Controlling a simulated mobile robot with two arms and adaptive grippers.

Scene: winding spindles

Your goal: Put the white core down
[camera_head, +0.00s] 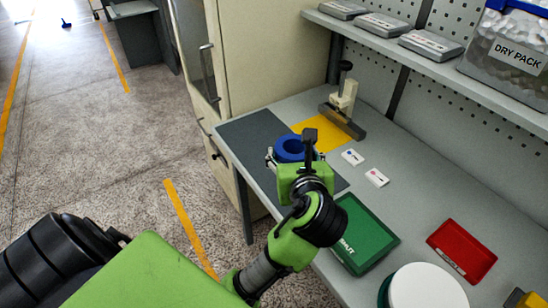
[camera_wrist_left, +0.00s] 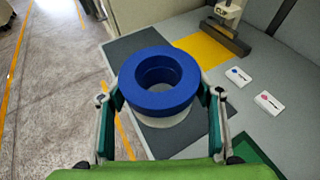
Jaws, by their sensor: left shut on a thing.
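My left gripper (camera_head: 291,157) is shut on a round piece over the left end of the bench. The piece shows a thick blue ring (camera_wrist_left: 160,106) on top with a wide open hole, and a pale white part (camera_wrist_left: 166,122) just below it. The white core's lower part is mostly hidden by the blue ring. In the left wrist view, one finger lies on each side of the piece. It is above the dark grey mat (camera_head: 256,128); the gap to the mat cannot be told. My right gripper is not in view.
A yellow mat (camera_head: 322,136) and a clamp-like stand (camera_head: 343,105) are behind. Two small white cards (camera_head: 376,177) lie to the right. A green tray (camera_head: 365,236), a red tray (camera_head: 462,250) and a white disc (camera_head: 428,288) are nearer. A shelf overhangs the back.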

